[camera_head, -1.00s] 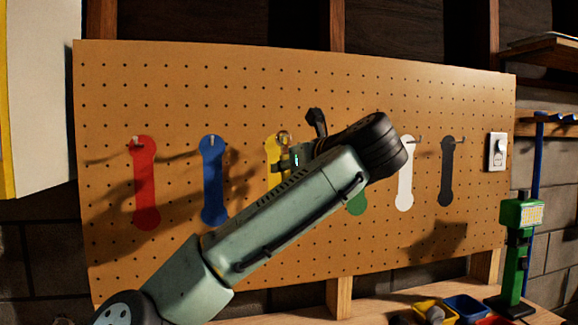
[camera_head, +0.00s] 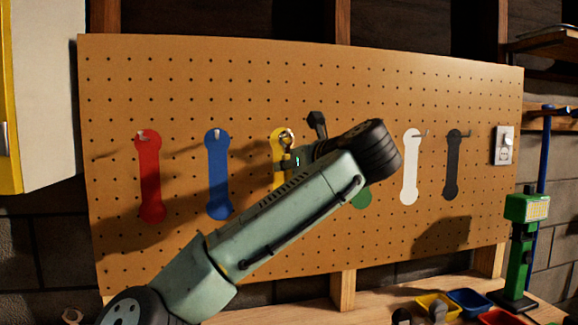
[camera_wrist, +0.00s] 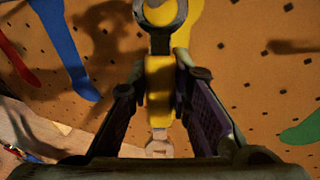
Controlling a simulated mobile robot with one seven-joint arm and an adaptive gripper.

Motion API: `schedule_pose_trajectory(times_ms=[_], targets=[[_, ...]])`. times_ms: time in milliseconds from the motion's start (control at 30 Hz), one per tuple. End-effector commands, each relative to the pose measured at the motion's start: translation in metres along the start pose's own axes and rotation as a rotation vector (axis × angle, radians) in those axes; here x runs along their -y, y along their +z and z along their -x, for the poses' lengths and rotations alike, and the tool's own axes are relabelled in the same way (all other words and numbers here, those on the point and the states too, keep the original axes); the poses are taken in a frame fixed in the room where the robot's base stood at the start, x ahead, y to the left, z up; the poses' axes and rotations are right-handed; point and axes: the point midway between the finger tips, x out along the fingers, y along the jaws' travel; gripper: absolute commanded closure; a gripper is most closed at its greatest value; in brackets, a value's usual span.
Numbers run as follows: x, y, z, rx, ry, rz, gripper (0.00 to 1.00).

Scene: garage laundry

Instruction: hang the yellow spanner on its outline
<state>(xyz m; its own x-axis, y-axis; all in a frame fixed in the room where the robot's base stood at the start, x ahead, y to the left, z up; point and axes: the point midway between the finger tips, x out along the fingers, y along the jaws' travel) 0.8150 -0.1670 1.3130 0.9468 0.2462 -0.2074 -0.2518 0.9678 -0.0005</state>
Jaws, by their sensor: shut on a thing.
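The yellow spanner (camera_wrist: 159,85) has a yellow handle and grey metal ends. My gripper (camera_wrist: 160,68) is shut on its handle. In the wrist view its ring end is at the top, in front of the yellow outline (camera_wrist: 189,22), and its other end points down. In the head view the yellow outline (camera_head: 278,146) is on the pegboard, partly covered by my gripper (camera_head: 292,158) and arm. The ring end (camera_head: 288,137) shows at the outline's upper part. I cannot tell whether the ring is around a hook; the yellow outline's hook is not clear.
The pegboard (camera_head: 115,100) also carries red (camera_head: 150,180), blue (camera_head: 217,180), green (camera_head: 361,198), white (camera_head: 410,175) and dark (camera_head: 452,170) outlines. Hooks show on several. A bench below holds small bins (camera_head: 468,301) and a green tool stand (camera_head: 517,245).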

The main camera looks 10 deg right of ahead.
Motion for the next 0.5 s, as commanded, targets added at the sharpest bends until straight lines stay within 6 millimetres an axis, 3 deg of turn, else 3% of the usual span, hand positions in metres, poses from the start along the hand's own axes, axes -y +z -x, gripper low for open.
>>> schedule_pose_trajectory(times_ms=[200,233,500], targets=[[0.0000,0.0004,0.0002,0.000,0.000,0.001,1.00],[0.0000,0.0004,0.0002,0.000,0.000,0.001,0.81],[0.0000,0.0003,0.0002,0.000,0.000,0.000,0.63]])
